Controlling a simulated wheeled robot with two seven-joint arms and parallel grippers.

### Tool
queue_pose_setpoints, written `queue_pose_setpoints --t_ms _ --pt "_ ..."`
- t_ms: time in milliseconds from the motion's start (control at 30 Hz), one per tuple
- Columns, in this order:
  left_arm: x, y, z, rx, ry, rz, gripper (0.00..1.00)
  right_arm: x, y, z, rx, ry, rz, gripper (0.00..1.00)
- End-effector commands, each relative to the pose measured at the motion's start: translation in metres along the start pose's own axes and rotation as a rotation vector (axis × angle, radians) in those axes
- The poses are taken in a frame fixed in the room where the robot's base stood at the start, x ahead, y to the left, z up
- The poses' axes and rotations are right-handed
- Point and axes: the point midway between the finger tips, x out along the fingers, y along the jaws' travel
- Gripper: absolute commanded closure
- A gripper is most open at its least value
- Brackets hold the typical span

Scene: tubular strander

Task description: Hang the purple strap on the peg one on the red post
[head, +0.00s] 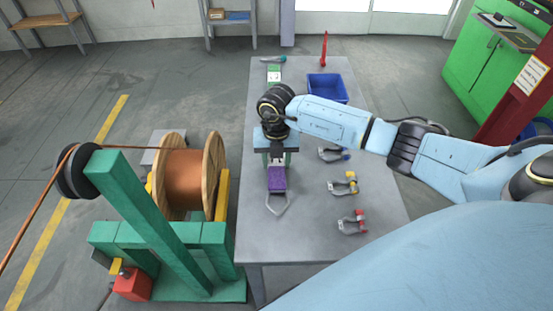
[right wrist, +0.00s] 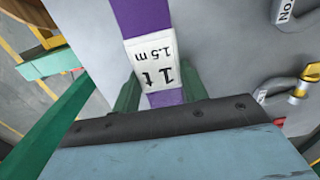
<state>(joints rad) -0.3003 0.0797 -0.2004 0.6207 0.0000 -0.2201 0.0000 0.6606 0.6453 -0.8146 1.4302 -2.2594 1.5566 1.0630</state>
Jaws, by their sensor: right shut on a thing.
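The purple strap (head: 277,178) is on the grey table's near left part, below my right gripper (head: 277,158). A grey metal loop (head: 277,204) shows at its near end. My right gripper is shut on the strap. In the right wrist view the purple strap (right wrist: 144,18) runs between the green fingers, and its white label reads "1t 1.5m". A dark red post (head: 520,88) with a white sign stands at the right edge in the head view; I cannot make out its pegs. My left gripper is not in view.
Several shackles, one with a yellow pin (head: 345,184), lie on the table (head: 310,240) right of the strap. A blue bin (head: 327,87) and a red pointed tool (head: 324,50) are farther back. A green machine with a copper reel (head: 187,178) stands left. A green cabinet (head: 487,55) is back right.

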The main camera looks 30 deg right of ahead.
Motion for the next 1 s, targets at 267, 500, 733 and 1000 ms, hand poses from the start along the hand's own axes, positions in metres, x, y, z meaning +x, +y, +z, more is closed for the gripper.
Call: queue_pose_setpoints --t_ms 267,500,733,1000 --pt "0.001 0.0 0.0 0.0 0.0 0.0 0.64 0.001 0.0 0.0 0.001 0.0 0.0 0.35" --pt "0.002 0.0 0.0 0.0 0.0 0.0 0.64 0.002 0.0 0.0 0.001 0.0 0.0 0.35" --pt "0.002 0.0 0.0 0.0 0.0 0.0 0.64 -0.023 0.0 0.001 0.0 -0.004 0.002 0.35" --pt "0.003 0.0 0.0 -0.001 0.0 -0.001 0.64 -0.085 -0.001 0.005 0.0 -0.004 0.002 0.35"
